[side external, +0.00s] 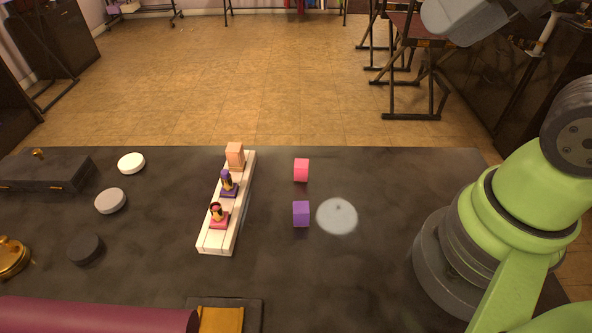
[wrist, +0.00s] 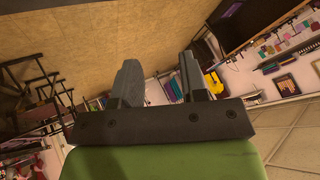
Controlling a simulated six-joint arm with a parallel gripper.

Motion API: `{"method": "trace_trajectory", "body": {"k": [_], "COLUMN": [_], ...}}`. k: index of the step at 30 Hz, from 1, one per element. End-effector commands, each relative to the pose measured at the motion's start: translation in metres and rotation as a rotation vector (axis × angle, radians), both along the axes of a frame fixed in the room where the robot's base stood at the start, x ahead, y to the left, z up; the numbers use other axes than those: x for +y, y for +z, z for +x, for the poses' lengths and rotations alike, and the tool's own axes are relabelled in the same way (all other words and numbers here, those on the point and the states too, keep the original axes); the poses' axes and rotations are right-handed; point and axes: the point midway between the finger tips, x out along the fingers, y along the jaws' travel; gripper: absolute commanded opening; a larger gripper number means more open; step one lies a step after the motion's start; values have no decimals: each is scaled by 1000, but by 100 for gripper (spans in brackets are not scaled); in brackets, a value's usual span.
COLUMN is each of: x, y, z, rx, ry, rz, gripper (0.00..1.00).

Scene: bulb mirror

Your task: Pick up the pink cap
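The pink cap (side external: 301,170) is a small pink block standing on the dark table, right of the white rack, in the side external view. A purple cap (side external: 301,213) of similar shape stands nearer the camera. The white rack (side external: 216,239) bears a pink-based item (side external: 219,216), a purple-based item (side external: 228,184) and an orange block (side external: 235,155). My gripper (wrist: 160,63) shows in the wrist view with its two fingers apart and nothing between them. It is away from the table, and the pink cap is not in the wrist view.
A pale round disc (side external: 337,216) lies right of the purple cap. White (side external: 131,163), grey (side external: 110,201) and black (side external: 86,249) discs lie at the left. A dark case (side external: 42,172), a brass object (side external: 12,256) and a magenta roll (side external: 95,315) stand near the edges. The table right of the caps is mostly clear.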

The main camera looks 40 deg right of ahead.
Motion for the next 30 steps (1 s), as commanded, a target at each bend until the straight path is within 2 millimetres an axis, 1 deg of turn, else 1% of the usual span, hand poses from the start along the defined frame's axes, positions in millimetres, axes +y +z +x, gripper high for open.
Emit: {"method": "trace_trajectory", "body": {"k": [14, 15, 17, 18, 26, 29, 30], "x": [0, 0, 0, 0, 0, 0, 0], "y": [0, 0, 0, 0, 0, 0, -1], "z": [0, 0, 0, 0, 1, 8, 14], "rx": [0, 0, 0, 0, 2, 21, 36], "ry": [0, 0, 0, 0, 3, 29, 49], "rz": [0, 0, 0, 0, -2, -23, -40], "gripper": [39, 42, 55, 58, 58, 58, 58]}}
